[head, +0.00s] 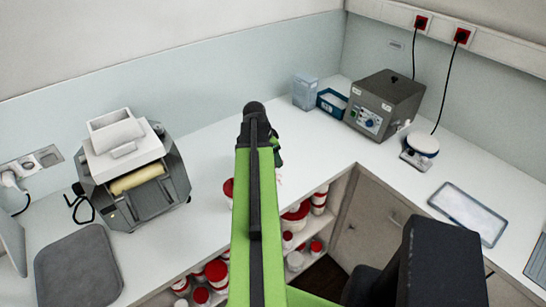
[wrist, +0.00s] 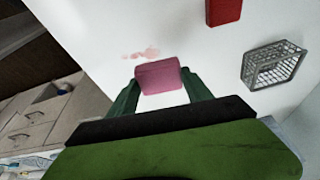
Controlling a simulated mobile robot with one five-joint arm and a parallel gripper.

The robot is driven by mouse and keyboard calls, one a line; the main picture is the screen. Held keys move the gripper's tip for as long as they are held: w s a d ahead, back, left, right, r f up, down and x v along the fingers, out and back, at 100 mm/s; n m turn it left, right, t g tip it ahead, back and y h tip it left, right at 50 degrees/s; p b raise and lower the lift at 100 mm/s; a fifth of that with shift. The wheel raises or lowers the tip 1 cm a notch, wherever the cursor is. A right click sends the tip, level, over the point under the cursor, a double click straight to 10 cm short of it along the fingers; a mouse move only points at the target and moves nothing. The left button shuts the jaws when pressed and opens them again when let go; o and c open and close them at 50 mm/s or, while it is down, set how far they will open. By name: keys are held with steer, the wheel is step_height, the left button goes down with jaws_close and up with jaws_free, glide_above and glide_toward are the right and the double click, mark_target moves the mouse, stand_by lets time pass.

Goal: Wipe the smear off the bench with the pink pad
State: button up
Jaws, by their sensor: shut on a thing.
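The pink pad (wrist: 158,76) is in my gripper (wrist: 159,79), between its two dark green fingers in the wrist view. The gripper is shut on it. The smear (wrist: 141,54) is a set of faint pink blotches on the white bench (wrist: 190,40), just beyond the pad and a little to its left. Whether the pad touches the bench I cannot tell. In the head view my green arm hides the pad and most of the gripper; the white bench (head: 215,145) runs behind it.
The wrist view shows a red object (wrist: 223,11) and a wire basket (wrist: 273,65) to the right. In the head view a roller machine (head: 130,170) stands left, a grey control box (head: 385,103) at the back right. Red-lidded jars (head: 296,215) fill shelves under the bench.

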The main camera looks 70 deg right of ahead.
step_height(320, 180, up, 3)
steer(key=p, duration=0.3)
steer(key=shift+f, duration=0.15)
